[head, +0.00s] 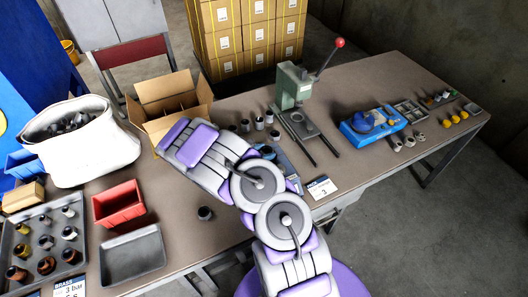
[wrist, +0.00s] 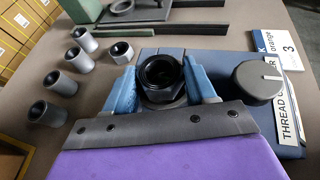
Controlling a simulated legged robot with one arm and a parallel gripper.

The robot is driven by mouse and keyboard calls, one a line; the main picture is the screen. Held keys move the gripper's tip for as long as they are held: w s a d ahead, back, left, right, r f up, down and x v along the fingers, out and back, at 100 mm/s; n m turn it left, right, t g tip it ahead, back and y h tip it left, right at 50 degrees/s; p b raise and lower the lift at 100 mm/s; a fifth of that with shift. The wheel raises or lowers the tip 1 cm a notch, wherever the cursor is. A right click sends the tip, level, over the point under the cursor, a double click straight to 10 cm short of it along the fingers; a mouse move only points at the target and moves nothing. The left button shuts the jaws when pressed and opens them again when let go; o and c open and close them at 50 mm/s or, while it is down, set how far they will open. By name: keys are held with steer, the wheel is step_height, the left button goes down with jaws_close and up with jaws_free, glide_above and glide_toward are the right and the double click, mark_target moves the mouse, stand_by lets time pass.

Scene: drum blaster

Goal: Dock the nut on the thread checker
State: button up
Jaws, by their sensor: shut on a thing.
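In the wrist view my gripper (wrist: 162,84) has its two blue fingers shut on a dark hexagonal nut (wrist: 160,72), one finger on each side. The nut's round hole faces up toward the camera.
A green lever press (head: 293,88) stands behind the checker. A blue vise-like tool (head: 372,123) is farther right. A red bin (head: 118,204) and grey tray (head: 132,254) lie left.

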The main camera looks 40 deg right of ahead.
steer(key=shift+a, duration=0.2)
steer(key=shift+r, duration=0.15)
steer(key=shift+d+r, duration=0.2)
steer(key=shift+r, duration=0.15)
steer(key=shift+a+r+p, duration=0.1)
steer(key=shift+r+p, duration=0.15)
steer(key=shift+p, duration=0.05)
steer(key=shift+d, duration=0.35)
stand_by(0.8)
steer(key=shift+f+b, duration=0.65)
steer(key=shift+f, duration=0.25)
steer(key=shift+r+p, duration=0.4)
steer(key=shift+r, duration=0.45)
steer(key=shift+f+b, duration=0.5)
steer(key=shift+f, duration=0.3)
stand_by(1.1)
